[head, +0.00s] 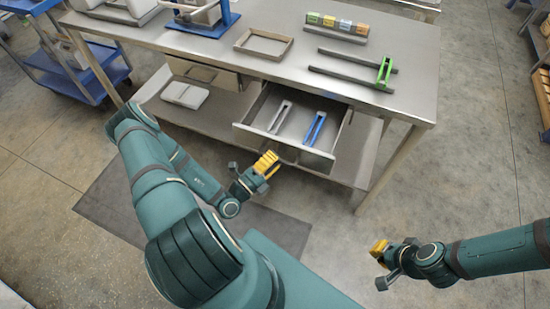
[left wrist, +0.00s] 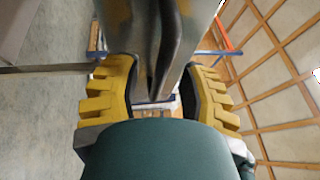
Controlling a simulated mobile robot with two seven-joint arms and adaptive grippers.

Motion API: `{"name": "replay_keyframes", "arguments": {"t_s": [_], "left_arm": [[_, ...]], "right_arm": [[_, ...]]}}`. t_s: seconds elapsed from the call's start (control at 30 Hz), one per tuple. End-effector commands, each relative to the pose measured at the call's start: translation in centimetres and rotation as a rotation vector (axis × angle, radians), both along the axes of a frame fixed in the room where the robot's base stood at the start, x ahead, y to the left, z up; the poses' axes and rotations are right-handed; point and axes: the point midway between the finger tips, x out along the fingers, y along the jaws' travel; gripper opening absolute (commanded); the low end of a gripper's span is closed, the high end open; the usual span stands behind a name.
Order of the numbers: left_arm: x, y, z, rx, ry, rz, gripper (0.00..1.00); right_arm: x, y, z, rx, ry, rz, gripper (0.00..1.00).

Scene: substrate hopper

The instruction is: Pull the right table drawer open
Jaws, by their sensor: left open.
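The right table drawer (head: 318,161) stands pulled out from under the metal table (head: 395,110) in the head view. Its inside is visible, with a grey tool (head: 280,117) and a blue tool (head: 315,128) lying in it. My left gripper (head: 269,163) is at the drawer's front, near its middle. In the left wrist view, the yellow fingers of my left gripper (left wrist: 158,88) are apart, with a dark curved handle (left wrist: 165,50) running between them. Contact with the handle cannot be told. My right gripper (head: 379,250) hangs clear of the table at lower right; its finger gap is unclear.
The left drawer (head: 203,73) is under the table's other half. A blue cart (head: 65,75) stands at upper left. The floor at right is clear.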

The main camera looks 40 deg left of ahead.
Motion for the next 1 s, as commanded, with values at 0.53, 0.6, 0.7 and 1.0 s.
{"name": "replay_keyframes", "arguments": {"t_s": [0.53,0.6,0.7,1.0], "left_arm": [[-9.5,1.6,-1.8,-0.001,0.002,0.001,0.41],[-10.2,1.7,-1.9,-0.001,0.002,0.001,0.41],[-10.7,1.7,-2.0,-0.001,0.001,0.001,0.41],[-10.8,1.7,-2.0,-0.002,0.001,0.0,0.41]], "right_arm": [[0.0,0.0,0.0,0.0,0.0,0.0,0.0],[0.0,0.0,0.0,0.0,0.0,0.0,0.0],[0.0,0.0,0.0,0.0,0.0,0.0,0.0],[0.0,0.0,0.0,0.0,0.0,0.0,0.0]]}}
